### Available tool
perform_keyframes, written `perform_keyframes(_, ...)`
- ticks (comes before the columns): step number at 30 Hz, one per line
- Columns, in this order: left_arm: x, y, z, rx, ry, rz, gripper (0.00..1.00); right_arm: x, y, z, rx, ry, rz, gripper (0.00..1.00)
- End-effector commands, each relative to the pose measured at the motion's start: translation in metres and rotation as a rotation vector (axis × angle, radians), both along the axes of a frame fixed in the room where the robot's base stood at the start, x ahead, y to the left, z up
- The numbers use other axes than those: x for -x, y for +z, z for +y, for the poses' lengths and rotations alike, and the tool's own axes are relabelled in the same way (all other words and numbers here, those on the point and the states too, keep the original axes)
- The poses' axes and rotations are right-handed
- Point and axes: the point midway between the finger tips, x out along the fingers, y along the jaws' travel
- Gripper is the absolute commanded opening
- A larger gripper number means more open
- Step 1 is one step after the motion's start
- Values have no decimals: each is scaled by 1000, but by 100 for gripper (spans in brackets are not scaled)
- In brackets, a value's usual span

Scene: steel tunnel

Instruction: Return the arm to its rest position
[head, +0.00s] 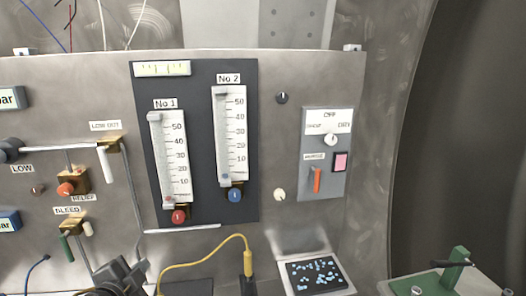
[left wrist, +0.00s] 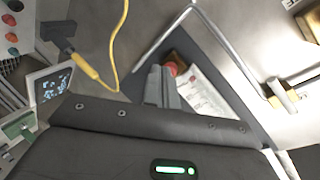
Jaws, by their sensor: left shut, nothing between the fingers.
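My left gripper (head: 128,275) shows at the bottom left of the head view, in front of the lower part of the steel panel (head: 290,85). In the left wrist view its fingers (left wrist: 161,85) are together with nothing between them. The dark gauge board (head: 205,200) with the No 1 gauge (head: 170,150) and No 2 gauge (head: 230,135) is above and to the right of the gripper in the head view. The red knob (head: 178,217) under No 1 also shows just beyond the fingers in the left wrist view (left wrist: 171,68). My right gripper is in neither view.
Valves and handles, with the white LOW OUT handle (head: 106,163) and green BLEED lever (head: 66,248), are on the left. A yellow cable (head: 205,252) runs along the bottom. A small screen (head: 316,275) and a bench with a green block (head: 457,265) are at lower right.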

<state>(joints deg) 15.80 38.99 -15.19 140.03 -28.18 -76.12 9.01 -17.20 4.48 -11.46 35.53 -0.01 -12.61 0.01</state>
Motion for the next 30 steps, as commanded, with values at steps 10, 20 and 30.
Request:
perform_keyframes(10,149,-189,-33,460,329,536,0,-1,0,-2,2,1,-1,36)
perform_keyframes(20,266,-253,-48,639,583,836,0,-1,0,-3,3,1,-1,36)
perform_keyframes(30,262,-362,-52,638,626,907,0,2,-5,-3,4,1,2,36)
